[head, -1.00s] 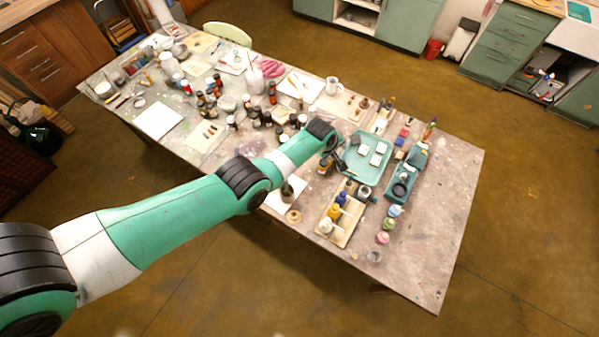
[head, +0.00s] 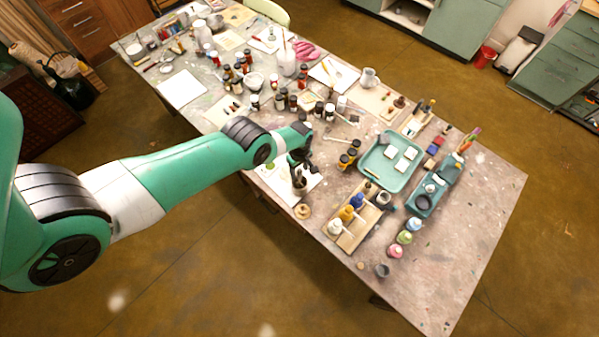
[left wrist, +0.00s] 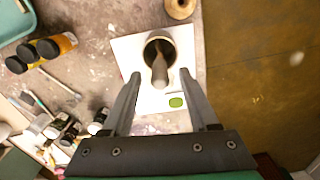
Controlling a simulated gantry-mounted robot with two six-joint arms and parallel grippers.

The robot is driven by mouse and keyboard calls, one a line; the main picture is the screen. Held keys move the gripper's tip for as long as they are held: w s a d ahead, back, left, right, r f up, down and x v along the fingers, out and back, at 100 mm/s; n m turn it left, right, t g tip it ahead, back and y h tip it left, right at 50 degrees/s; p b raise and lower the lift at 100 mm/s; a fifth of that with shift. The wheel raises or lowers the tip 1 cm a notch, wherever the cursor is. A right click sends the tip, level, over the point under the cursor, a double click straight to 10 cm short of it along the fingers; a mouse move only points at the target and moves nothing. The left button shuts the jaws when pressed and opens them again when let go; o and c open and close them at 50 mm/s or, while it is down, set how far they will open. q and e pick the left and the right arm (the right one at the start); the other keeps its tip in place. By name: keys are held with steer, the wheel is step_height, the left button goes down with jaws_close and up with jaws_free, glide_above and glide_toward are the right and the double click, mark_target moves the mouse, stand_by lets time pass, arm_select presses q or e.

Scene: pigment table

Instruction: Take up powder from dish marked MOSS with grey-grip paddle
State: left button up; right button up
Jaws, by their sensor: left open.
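A round cup (left wrist: 151,40) stands on a white sheet near the table's front edge, and it shows in the head view (head: 299,187) just below my left gripper (head: 299,160). A thick grey handle (left wrist: 160,73) sticks up out of the cup; its lower end is hidden inside. In the left wrist view my left gripper (left wrist: 160,75) is open, one finger on each side of the handle, holding nothing. I cannot read a MOSS mark on any dish. My right gripper is not in view.
A teal tray (head: 373,177) with white tiles lies right of the cup. A wooden rack (head: 352,236) of bottles stands in front of it. Brown bottles (head: 347,160) and a tan ring-shaped piece (head: 303,211) are close by.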

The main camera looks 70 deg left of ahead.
mark_target(299, 176)
arm_select(q)
step_height(299, 176, down, 6)
steer(key=b, duration=0.5)
steer(key=shift+r, duration=0.4)
steer(key=shift+c, duration=0.2)
jaws_close()
